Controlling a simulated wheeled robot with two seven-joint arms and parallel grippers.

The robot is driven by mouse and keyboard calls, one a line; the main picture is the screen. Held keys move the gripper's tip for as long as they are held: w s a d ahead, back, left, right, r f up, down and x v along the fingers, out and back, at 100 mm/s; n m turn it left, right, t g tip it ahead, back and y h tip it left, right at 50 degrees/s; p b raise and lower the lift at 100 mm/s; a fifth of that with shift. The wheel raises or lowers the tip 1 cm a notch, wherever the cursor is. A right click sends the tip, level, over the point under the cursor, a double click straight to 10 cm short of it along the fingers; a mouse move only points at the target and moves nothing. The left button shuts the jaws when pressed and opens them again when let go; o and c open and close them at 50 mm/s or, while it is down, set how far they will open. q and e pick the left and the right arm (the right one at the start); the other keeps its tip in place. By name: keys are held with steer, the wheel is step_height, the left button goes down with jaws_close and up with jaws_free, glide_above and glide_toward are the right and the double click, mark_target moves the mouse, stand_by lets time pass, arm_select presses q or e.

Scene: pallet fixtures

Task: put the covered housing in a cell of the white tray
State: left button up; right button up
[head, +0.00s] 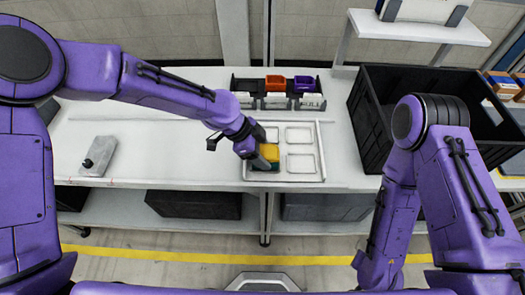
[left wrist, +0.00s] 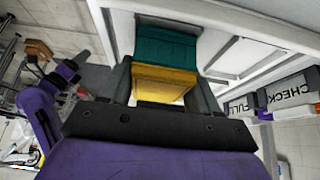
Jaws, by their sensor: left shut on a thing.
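The covered housing, a teal-green body with a yellow cover (head: 270,153), is between the fingers of my left gripper (head: 264,158). In the left wrist view, the yellow cover (left wrist: 165,84) is nearest the gripper and the teal body (left wrist: 167,45) lies beyond it. The white tray (head: 323,152) lies on the bench with square cells. The housing is at the front left cell; I cannot tell whether it touches the cell floor. The front right cell (head: 301,164) and back right cell (head: 299,135) look empty. My right gripper is out of view.
A large black crate (head: 365,127) is to the right. A grey device (head: 98,157) lies on the left of the bench, with clear bench between it and the tray.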

arm_select(q)
steer(key=shift+f+b, duration=0.3)
steer(key=shift+f, duration=0.25)
stand_by(0.4)
steer(key=o, duration=1.2)
steer(key=shift+r, duration=0.1)
steer(key=b+v, duration=0.1)
steer(key=v, duration=0.9)
steer(key=shift+a+r+b, duration=0.1)
steer(key=shift+a+b, duration=0.05)
steer(key=shift+b, duration=0.15)
steer(key=shift+a, duration=0.1)
